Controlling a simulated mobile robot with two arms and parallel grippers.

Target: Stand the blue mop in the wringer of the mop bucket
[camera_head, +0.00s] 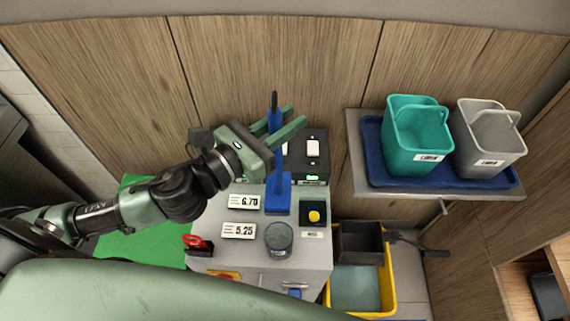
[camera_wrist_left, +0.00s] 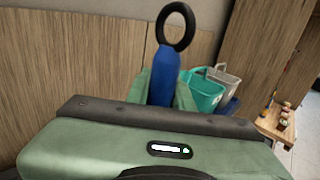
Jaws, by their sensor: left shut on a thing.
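The blue mop (camera_head: 278,184) is upright, with a black ring on top of its shaft and a wide blue lower end. My left gripper (camera_head: 279,130) is shut on its upper shaft. In the left wrist view the blue handle (camera_wrist_left: 164,76) rises between the fingers. The lower end appears over the grey counter; I cannot tell whether it touches. The yellow mop bucket (camera_head: 388,285) stands on the floor to the right of the counter, with a dark grey wringer (camera_head: 360,242) at its back. The mop is left of the wringer and apart from it. My right gripper is not in view.
The grey counter (camera_head: 262,256) carries price cards (camera_head: 240,231), a glass (camera_head: 279,239), a yellow button box (camera_head: 314,215) and a dark machine (camera_head: 312,170). A shelf at right holds a teal bucket (camera_head: 415,145) and a grey bucket (camera_head: 488,145) on a blue tray (camera_head: 372,150).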

